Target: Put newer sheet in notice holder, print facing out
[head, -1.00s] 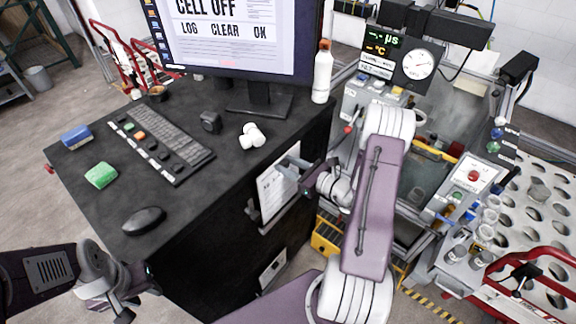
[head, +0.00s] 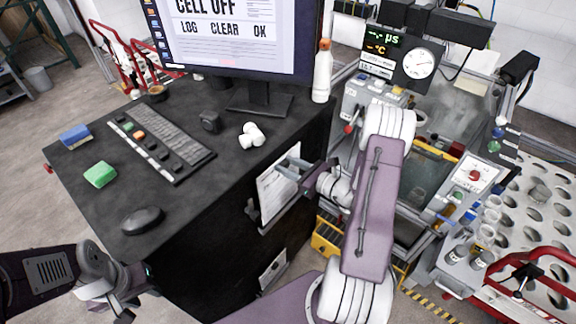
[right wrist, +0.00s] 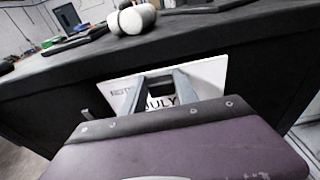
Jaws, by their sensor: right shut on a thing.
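A white printed sheet (head: 277,192) stands upright against the dark side of the desk, at a notice holder (head: 253,211) whose dark edge shows. In the right wrist view the sheet (right wrist: 207,77) shows the large word JULY, print facing my camera. My right gripper (head: 287,168) is shut on this sheet near its upper edge; the fingers (right wrist: 158,85) cover part of the print. The sheet's lower part is hidden in the wrist view by my gripper body. A second white sheet (head: 272,271) shows lower on the desk side. My left gripper (head: 122,307) is at lower left, away from both sheets; its jaws are unclear.
The desk top (head: 190,205) holds a keyboard (head: 160,140), mouse (head: 142,220), green block (head: 100,174), white rolls (head: 251,135), bottle (head: 322,72) and monitor (head: 240,35). A machine bench (head: 470,230) stands close on the right of my right arm.

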